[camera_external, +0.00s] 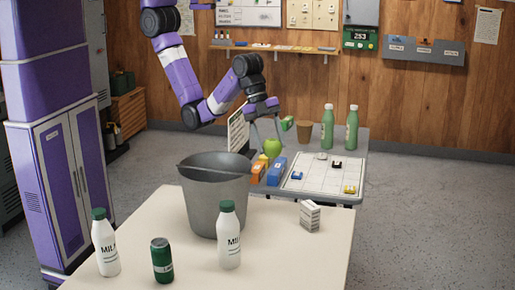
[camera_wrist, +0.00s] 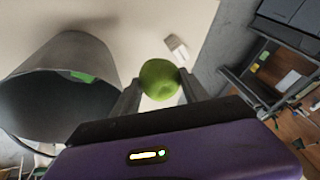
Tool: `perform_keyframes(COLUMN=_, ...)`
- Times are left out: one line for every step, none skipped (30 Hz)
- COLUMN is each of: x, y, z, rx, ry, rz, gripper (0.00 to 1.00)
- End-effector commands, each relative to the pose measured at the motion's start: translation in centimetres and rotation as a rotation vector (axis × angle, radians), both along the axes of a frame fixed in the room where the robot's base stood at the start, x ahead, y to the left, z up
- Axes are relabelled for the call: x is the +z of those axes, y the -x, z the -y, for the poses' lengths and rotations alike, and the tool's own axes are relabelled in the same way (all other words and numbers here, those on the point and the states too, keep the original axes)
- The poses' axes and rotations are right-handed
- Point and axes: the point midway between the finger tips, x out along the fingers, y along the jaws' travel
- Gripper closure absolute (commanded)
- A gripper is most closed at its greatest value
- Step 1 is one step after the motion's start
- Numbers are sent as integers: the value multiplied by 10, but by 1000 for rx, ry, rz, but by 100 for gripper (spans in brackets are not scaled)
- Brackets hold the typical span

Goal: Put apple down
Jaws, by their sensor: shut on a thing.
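The green apple (camera_external: 272,147) is between the fingers of my gripper (camera_external: 267,127), seen in the external view above and behind the bucket's right rim. In the wrist view the apple (camera_wrist: 159,80) sits between the two grey fingertips of my gripper (camera_wrist: 158,86). My gripper is shut on it and holds it up. In the external view the apple appears in front of the grey table (camera_external: 347,196) with the grid board. The cream table (camera_external: 300,250) is nearer the camera.
A grey bucket (camera_external: 213,195) stands on the cream table, left of the apple in the wrist view. Milk bottles (camera_external: 105,245) (camera_external: 229,240), a green can (camera_external: 162,262) and a small white box (camera_external: 310,216) stand around it. Green bottles (camera_external: 327,130) stand on the grey table. The cream table's right side has free room.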

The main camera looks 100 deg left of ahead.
Motion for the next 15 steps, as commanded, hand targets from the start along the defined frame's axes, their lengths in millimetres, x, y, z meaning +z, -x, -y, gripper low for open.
perform_keyframes(x=-2, y=-6, z=-6, rx=-7, ry=1, rz=0, gripper=95)
perform_keyframes(x=-3, y=-9, z=-9, rx=-13, ry=1, rz=0, gripper=95)
perform_keyframes(x=-4, y=-11, z=-11, rx=-19, ry=1, rz=-1, gripper=95)
perform_keyframes(x=-6, y=-12, z=-12, rx=-24, ry=0, rz=-1, gripper=95)
perform_keyframes(x=-9, y=-12, z=-13, rx=-26, ry=-1, rz=-2, gripper=95)
perform_keyframes(x=-14, y=-13, z=-14, rx=-28, ry=-1, rz=-3, gripper=95)
perform_keyframes(x=-19, y=-13, z=-14, rx=-29, ry=-1, rz=-4, gripper=95)
perform_keyframes(x=-25, y=-12, z=-14, rx=-29, ry=-2, rz=-6, gripper=95)
perform_keyframes(x=-34, y=-12, z=-14, rx=-29, ry=-2, rz=-6, gripper=95)
perform_keyframes(x=-41, y=-11, z=-14, rx=-30, ry=-2, rz=-6, gripper=95)
perform_keyframes(x=-49, y=-11, z=-14, rx=-29, ry=-2, rz=-6, gripper=95)
perform_keyframes(x=-59, y=-11, z=-14, rx=-29, ry=-2, rz=-6, gripper=95)
perform_keyframes(x=-66, y=-11, z=-14, rx=-29, ry=-2, rz=-6, gripper=95)
perform_keyframes(x=-73, y=-11, z=-14, rx=-28, ry=-1, rz=-7, gripper=95)
perform_keyframes(x=-83, y=-12, z=-14, rx=-28, ry=-2, rz=-6, gripper=95)
